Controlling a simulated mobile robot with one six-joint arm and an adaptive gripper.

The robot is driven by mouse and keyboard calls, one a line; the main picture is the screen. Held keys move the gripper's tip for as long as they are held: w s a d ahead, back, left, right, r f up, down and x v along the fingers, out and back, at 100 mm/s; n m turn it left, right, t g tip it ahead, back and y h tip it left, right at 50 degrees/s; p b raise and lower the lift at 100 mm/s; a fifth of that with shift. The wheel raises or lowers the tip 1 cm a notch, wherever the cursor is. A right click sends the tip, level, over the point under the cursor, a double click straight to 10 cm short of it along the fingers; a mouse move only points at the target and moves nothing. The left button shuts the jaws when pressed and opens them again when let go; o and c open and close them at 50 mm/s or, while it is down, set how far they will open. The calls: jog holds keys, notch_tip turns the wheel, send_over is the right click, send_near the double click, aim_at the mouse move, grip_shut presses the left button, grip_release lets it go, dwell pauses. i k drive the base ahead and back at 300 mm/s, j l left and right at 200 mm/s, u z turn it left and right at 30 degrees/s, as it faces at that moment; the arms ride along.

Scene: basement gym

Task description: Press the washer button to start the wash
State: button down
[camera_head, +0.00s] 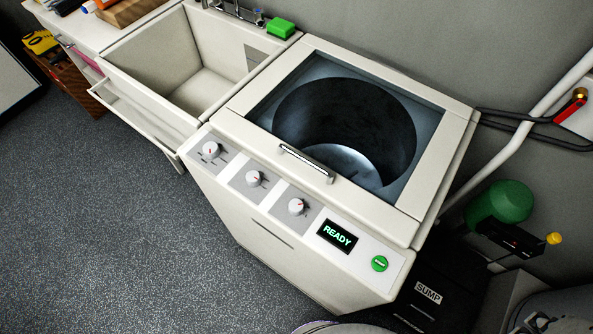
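The washer (280,232) is a white top-loader standing against the grey wall, with its glass lid (432,135) down and an empty-looking dark drum (345,125) showing through it. On its sloped front panel sit three white knobs (254,178), a dark display (338,236) lit with "READY" in green, and a round green button (380,263) with a light mark at the right end. A metal handle (307,164) lies along the lid's front edge. My gripper is not in view, so its state does not show.
A white utility sink (150,70) with a green sponge (281,28) adjoins the washer on the left. A black box marked "SUMP" (428,291), a green tank (506,201) and pipes crowd the right. Open speckled floor (120,230) lies in front.

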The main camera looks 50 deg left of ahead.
aim_at(379, 262)
jog(key=u, duration=1.9)
